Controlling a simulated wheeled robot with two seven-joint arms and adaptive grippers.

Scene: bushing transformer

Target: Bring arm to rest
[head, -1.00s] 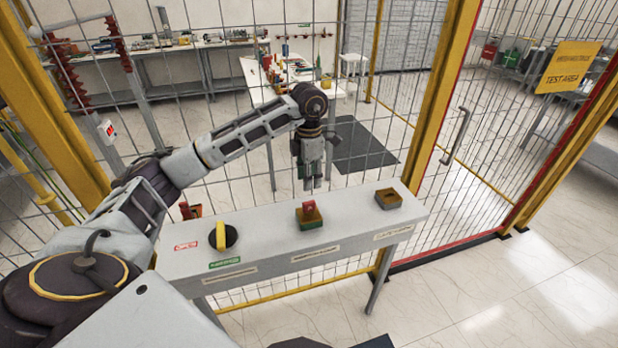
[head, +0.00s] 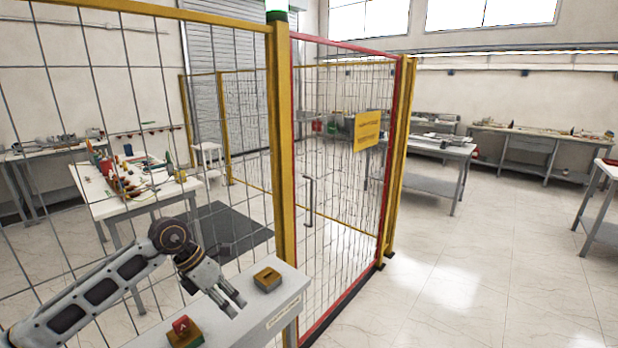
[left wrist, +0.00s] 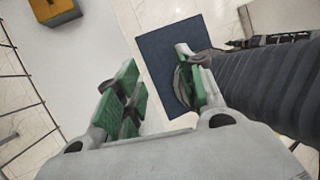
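My left arm comes in from the lower left in the head view. My left gripper (head: 238,303) is over the grey control shelf (head: 287,292), between the two boxes on it, with its fingers apart. In the left wrist view the green-padded fingers of my left gripper (left wrist: 160,92) are spread with nothing between them. A box with a red part (head: 183,329) sits on the shelf left of the gripper. A yellow-brown box (head: 267,279) sits near the shelf's right end. My right gripper shows in neither view.
A yellow-framed mesh fence (head: 281,150) stands behind the shelf. A red-framed mesh gate (head: 398,150) with a yellow sign (head: 367,131) is to its right. A cluttered white table (head: 125,205) and a dark mat (head: 230,232) are behind the fence. The floor at right is clear.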

